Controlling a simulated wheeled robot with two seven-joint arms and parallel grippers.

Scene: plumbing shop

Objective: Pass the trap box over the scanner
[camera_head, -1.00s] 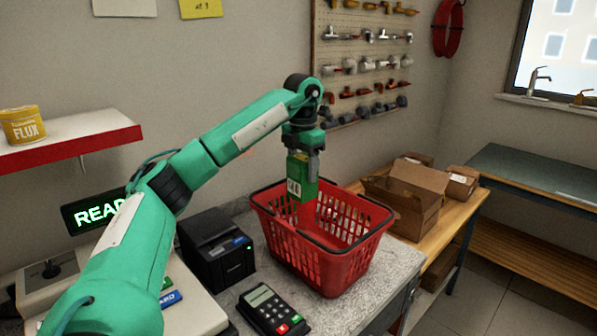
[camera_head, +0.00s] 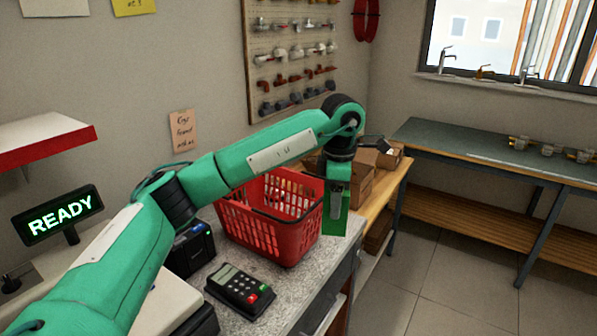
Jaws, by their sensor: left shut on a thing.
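A display reading READY (camera_head: 58,215) stands at the left. The scanner itself is not clearly seen; my arm covers much of the counter there. My right gripper is not in view.
The red basket (camera_head: 262,238) holds red things and stands behind a card terminal (camera_head: 238,290). A black printer (camera_head: 190,250) is partly behind my arm. Cardboard boxes (camera_head: 362,182) stand on a wooden bench at the back. Open floor (camera_head: 440,275) lies to the right.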

